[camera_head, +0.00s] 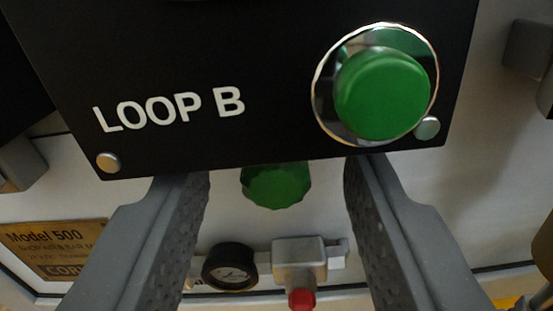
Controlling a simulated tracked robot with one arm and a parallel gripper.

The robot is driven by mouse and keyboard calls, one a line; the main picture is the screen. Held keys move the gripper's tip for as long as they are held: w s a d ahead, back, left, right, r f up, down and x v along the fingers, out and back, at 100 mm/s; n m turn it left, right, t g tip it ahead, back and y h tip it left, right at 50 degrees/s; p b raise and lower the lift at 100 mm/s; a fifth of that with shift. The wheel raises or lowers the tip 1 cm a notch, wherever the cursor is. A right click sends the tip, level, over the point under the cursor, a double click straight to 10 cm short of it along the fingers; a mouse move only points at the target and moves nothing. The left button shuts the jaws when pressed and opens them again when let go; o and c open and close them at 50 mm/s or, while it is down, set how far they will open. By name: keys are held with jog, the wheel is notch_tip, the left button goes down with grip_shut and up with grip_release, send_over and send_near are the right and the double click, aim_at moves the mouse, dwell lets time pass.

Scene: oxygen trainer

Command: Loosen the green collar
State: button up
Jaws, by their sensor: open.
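A faceted green collar (276,187) shows below the lower edge of a black panel marked LOOP B (270,120). The panel hides its upper part. My gripper (277,178) is open, with one grey finger on each side of the collar and a clear gap to it on both sides. The fingertips end at the panel's lower edge, and I cannot tell whether they touch the panel or pass behind it. Nothing is between the fingers in contact with them.
A round green button (382,93) in a shiny ring sits on the panel's right side. Below the collar are a black-rimmed gauge (230,267) and a metal block (299,258) with a red tip (301,299). A brass Model 500 plate (52,249) is at lower left.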

grip_shut()
jog(key=shift+r+p, duration=0.1)
jog(key=shift+p, duration=0.35)
jog(key=n+p, duration=0.2)
jog(key=p, duration=0.1)
jog(key=shift+n+p, duration=0.6)
jog(key=shift+f, duration=0.2)
grip_release()
